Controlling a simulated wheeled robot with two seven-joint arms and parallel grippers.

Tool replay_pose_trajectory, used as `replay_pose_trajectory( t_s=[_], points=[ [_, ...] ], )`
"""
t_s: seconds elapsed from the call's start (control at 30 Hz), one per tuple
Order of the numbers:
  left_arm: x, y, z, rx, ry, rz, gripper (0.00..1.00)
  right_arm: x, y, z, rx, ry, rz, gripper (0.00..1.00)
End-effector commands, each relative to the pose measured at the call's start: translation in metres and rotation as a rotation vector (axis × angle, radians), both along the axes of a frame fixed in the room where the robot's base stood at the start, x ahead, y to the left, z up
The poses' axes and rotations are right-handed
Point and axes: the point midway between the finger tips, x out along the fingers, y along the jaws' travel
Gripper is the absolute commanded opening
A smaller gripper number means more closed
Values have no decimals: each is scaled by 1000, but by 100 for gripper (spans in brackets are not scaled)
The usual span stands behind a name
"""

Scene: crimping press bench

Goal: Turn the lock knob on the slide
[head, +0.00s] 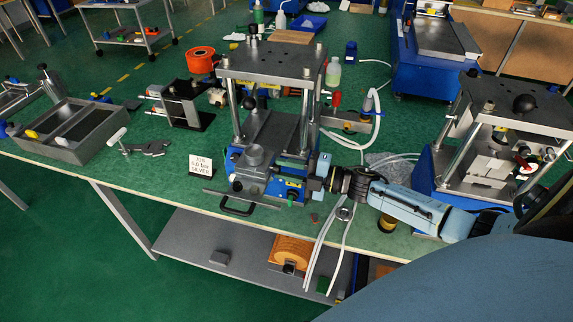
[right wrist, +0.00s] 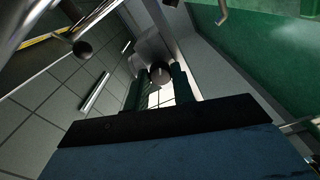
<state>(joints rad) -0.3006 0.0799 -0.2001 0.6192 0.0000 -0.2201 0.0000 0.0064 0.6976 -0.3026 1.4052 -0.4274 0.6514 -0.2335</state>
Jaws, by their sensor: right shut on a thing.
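The press (head: 272,62) stands on the green bench, with a metal slide (head: 250,180) at its front. My right gripper (right wrist: 157,80) comes in from the right, at the right side of the slide. In the right wrist view its two dark fingers are on either side of a dark round lock knob (right wrist: 160,71), shut on it. In the head view the fingertips and this knob are hard to make out. How far the knob is turned cannot be told. My left gripper is not in view.
A white sign (head: 201,164) stands left of the slide. A toggle clamp (head: 140,146) and a grey tray (head: 67,150) lie farther left. White hoses (head: 325,240) hang over the bench's front edge below my right arm. A second press (head: 500,130) stands at the right.

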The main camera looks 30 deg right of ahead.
Motion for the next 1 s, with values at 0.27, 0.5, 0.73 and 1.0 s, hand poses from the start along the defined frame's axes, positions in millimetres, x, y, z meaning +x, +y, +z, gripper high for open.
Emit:
replay_pose_trajectory(
  t_s=[0.27, 0.5, 0.73, 1.0],
  points=[
    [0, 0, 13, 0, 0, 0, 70, 0, 0, 1, 189, 163, -1, 2],
    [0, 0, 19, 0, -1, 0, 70, 0, 0, 0, 315, 270, -1, 2],
    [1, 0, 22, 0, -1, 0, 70, 0, 0, 0, 386, 331, -1, 2],
    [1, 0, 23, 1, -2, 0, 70, 0, 0, -1, 417, 356, 0, 2]
  ],
)
